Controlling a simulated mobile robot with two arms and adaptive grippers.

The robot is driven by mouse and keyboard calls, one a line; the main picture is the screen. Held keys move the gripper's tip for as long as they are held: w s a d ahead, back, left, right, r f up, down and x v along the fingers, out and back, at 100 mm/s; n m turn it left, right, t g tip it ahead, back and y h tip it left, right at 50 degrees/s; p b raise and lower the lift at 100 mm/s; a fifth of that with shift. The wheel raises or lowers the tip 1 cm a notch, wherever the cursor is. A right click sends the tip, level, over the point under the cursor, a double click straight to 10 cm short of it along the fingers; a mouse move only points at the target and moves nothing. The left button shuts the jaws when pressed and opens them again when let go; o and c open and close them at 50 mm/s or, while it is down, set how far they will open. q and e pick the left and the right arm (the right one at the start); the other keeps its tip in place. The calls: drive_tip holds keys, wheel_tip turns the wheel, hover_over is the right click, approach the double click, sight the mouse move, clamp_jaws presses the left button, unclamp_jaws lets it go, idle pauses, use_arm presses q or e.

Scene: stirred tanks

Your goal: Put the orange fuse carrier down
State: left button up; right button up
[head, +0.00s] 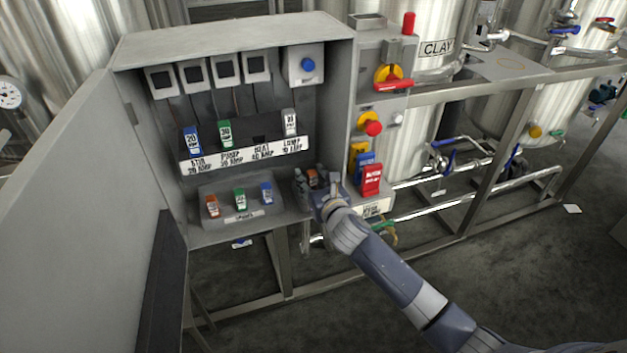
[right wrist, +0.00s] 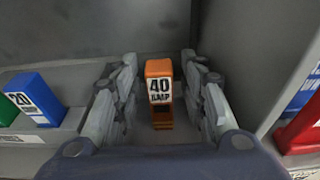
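The orange fuse carrier (right wrist: 158,88), marked 40 AMP, stands upright between the fingers of my right gripper (right wrist: 160,100) in the right wrist view. There is a gap on both sides of it, so the gripper is open around it and the fingers do not appear to touch it. It seems to stand on the cabinet floor (right wrist: 133,128). My left gripper is not in view.
A spares tray (head: 241,217) left of the gripper holds an orange (head: 212,206), a green (head: 239,199) and a blue carrier (head: 266,193). A labelled row above has several slots, some filled. A red block (head: 371,180) is on the panel to the right.

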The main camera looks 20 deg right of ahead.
drive_tip(key=s+r, duration=0.2)
drive_tip(key=s, duration=0.9)
drive_tip(key=shift+s+d+r, duration=0.25)
drive_tip(key=shift+s+r, duration=0.05)
drive_tip(key=shift+s, duration=0.1)
drive_tip(key=s+d+f+m+g, duration=0.25)
drive_tip(key=s+f+m, duration=0.2)
drive_tip(key=f, duration=0.75)
drive_tip(key=s+d+f+m+g+h, duration=0.15)
drive_tip(key=s+f+m+g, duration=0.35)
drive_tip(key=f, duration=0.7)
drive_tip(key=s+d+f+m, duration=0.25)
drive_tip(key=f+m, duration=0.45)
drive_tip(key=f, duration=0.5)
drive_tip(key=s+a+f+m+g, duration=0.1)
drive_tip(key=s+f+m, duration=0.4)
drive_tip(key=s, duration=0.7)
drive_tip(key=s+a+f+m+g, duration=0.1)
drive_tip(key=s+f+m+g, duration=0.3)
drive_tip(key=s, duration=0.8)
drive_tip(key=s+a+f+m+g, duration=0.1)
drive_tip(key=s+f+m+g, duration=0.1)
drive_tip(key=s+f+m, duration=0.6)
drive_tip(key=s+f+y, duration=0.1)
drive_tip(key=s+f, duration=0.2)
drive_tip(key=s, duration=0.1)
drive_tip(key=shift+s+a, duration=0.2)
drive_tip(key=shift+s, duration=0.15)
